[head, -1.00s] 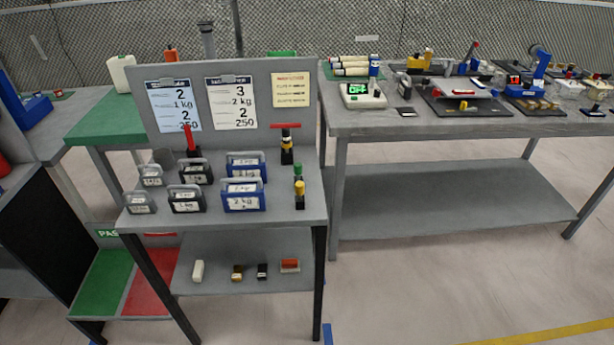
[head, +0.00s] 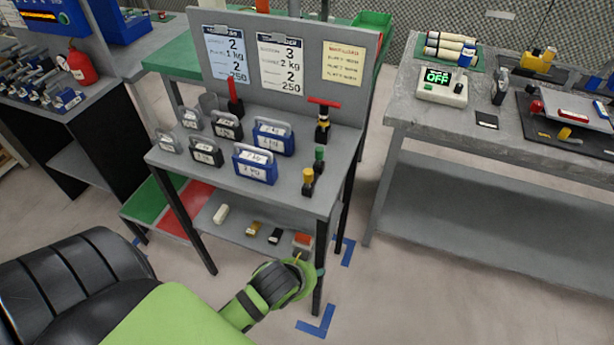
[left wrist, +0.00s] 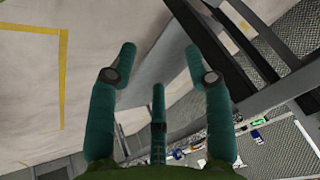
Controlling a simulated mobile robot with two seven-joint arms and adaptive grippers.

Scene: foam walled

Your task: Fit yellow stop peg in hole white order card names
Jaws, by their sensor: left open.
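A small yellow-topped peg (head: 308,178) stands on a black base near the right front edge of the grey stand's top. A green-topped peg (head: 319,156) stands just behind it. The white order card (head: 281,63) is on the stand's back panel, between a blue card (head: 226,53) and a cream card (head: 343,63). It shows 3, 2 kg, 2 and 250; its smaller print is unreadable. I cannot make out a hole for the peg. My left gripper (left wrist: 160,60) is open and empty in the left wrist view; in the head view its arm reaches below the stand's top. My right gripper is not in view.
Blue, black and grey handled blocks and a red-handled tool (head: 324,118) crowd the stand's top (head: 290,197). Its lower shelf (head: 205,225) holds small blocks. A grey bench (head: 420,115) stands at right, with floor between. A red bottle (head: 82,66) is at left.

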